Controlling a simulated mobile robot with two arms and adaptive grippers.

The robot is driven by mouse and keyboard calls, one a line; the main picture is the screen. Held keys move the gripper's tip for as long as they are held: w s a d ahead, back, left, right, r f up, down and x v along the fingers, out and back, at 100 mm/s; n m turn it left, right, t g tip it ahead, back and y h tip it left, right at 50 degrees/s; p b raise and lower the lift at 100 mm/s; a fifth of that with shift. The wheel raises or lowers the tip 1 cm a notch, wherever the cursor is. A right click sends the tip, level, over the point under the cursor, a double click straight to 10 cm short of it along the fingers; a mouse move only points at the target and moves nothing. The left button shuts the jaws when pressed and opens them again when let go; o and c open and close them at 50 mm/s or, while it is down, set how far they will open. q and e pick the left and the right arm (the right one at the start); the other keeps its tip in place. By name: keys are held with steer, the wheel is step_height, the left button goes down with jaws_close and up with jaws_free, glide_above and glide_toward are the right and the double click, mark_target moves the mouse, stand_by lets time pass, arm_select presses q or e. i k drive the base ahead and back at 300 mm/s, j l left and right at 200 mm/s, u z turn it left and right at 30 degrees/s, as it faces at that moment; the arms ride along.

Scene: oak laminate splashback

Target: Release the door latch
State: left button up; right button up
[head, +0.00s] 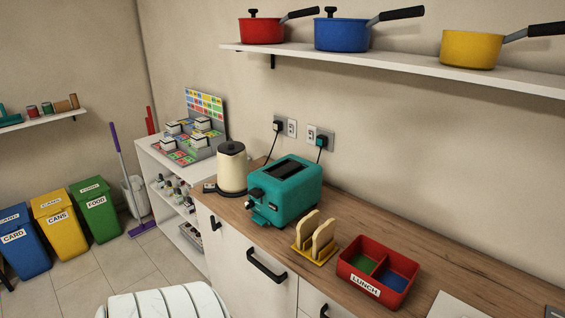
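I see no door latch that I can make out in the head view. A white cabinet door (233,265) with a black bar handle (266,267) is below the wooden counter, and it looks shut. A third black handle shows partly at the bottom edge. Neither of my grippers is in view.
The counter (440,262) holds a cream kettle (232,168), a teal toaster (285,190), a toast rack (314,240) and a red lunch box (379,272). Pots stand on the shelf (400,65) above. Bins and a purple broom (128,175) are at left; some tiled floor is clear.

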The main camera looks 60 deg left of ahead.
mark_target(214, 226)
steer(key=u, duration=2.45)
